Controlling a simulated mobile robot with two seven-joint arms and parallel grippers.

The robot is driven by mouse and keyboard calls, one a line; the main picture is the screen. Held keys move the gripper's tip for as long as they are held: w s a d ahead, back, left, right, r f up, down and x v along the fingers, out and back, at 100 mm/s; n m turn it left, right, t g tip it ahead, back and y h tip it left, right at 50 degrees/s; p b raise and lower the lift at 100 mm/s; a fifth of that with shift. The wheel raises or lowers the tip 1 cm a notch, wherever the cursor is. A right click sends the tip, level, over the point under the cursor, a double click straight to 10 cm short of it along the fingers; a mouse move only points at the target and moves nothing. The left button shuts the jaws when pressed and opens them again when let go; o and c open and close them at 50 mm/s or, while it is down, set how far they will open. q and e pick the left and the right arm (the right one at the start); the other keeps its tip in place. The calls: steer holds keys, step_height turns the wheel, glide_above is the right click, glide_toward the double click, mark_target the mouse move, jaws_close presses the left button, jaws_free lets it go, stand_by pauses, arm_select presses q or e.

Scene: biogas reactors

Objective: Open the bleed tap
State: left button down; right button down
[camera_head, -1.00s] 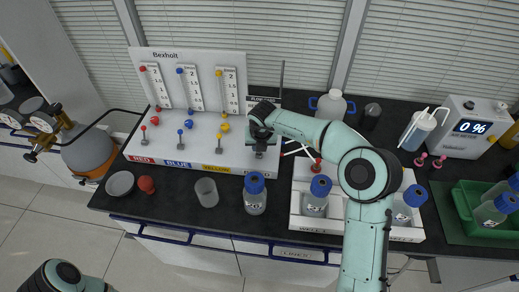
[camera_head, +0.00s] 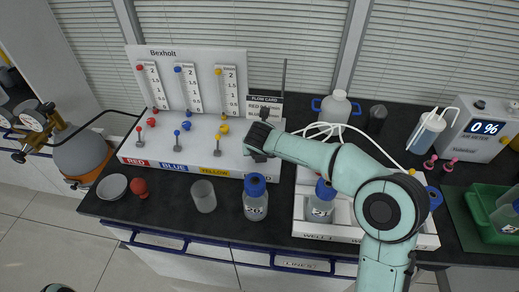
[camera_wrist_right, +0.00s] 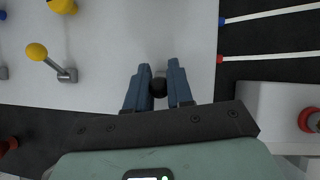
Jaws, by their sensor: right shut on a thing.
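The white Bezholt panel (camera_head: 190,62) stands at the back left. It has red, blue and yellow gauges with coloured knobs and levers on the base below. My right gripper (camera_wrist_right: 158,88) is over the right end of the base, shut on a small round black knob (camera_wrist_right: 158,87). This is probably the bleed tap, though no label on it is legible. The yellow lever (camera_wrist_right: 38,53) stands to the left of the gripper in the wrist view. In the head view my right gripper (camera_head: 257,157) hides the knob.
Behind my right gripper stands the flow card (camera_head: 265,107). A blue-capped bottle (camera_head: 255,203) and a clear beaker (camera_head: 203,197) stand in front of the panel. A white well tray (camera_head: 345,236) lies under my right arm. The air meter (camera_head: 482,132) is at right.

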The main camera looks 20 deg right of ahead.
steer(key=c, duration=1.2)
jaws_free()
steer(key=shift+s+f, duration=0.15)
steer(key=shift+f, duration=0.05)
steer(key=shift+o, duration=0.2)
steer(key=shift+r, duration=0.35)
steer(key=p+v, duration=0.1)
steer(key=v, duration=1.2)
steer(key=shift+f, duration=0.15)
steer(key=shift+s+f, duration=0.1)
steer(key=shift+s, duration=0.05)
